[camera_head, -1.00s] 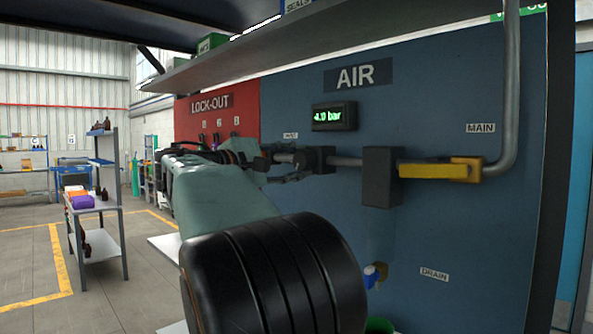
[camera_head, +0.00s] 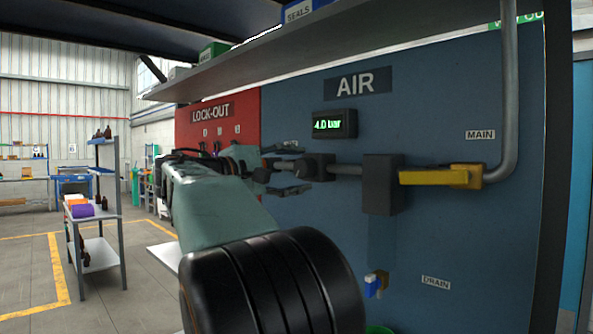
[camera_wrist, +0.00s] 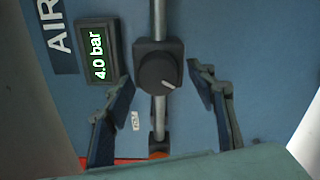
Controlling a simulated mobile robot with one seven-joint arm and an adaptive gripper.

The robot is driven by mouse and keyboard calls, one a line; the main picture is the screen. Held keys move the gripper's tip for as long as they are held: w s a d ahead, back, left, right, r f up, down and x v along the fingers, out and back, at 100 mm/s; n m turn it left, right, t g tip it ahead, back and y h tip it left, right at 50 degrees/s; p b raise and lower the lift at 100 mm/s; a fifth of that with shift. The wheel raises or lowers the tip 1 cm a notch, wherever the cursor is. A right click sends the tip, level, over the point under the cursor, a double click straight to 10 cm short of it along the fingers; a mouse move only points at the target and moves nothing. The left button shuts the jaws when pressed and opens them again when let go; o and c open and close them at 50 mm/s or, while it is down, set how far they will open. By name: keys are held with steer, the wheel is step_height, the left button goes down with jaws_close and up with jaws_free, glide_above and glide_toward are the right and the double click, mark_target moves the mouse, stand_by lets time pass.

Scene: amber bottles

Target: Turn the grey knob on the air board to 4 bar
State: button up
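The air board (camera_head: 430,240) is a dark blue panel headed AIR. Its display (camera_head: 334,124) reads 4.0 bar in green, and it also shows in the wrist view (camera_wrist: 97,52). The grey knob (camera_wrist: 157,71) is round and dark with a pale pointer mark, on a dark block on the pipe. In the wrist view the pointer is toward the lower right. My gripper (camera_wrist: 163,88) is open, with one finger on each side of the knob and a visible gap to both. In the head view my gripper (camera_head: 288,170) is beside the knob block (camera_head: 318,167).
A yellow lever (camera_head: 435,177) labelled MAIN and a dark box (camera_head: 382,185) are on the pipe to the right. A blue drain tap (camera_head: 373,286) is below. A shelf (camera_head: 330,45) overhangs the board. The red LOCK-OUT panel (camera_head: 248,112) is at left.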

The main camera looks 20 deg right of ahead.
steer(key=v, duration=1.2)
steer(key=shift+d, duration=0.1)
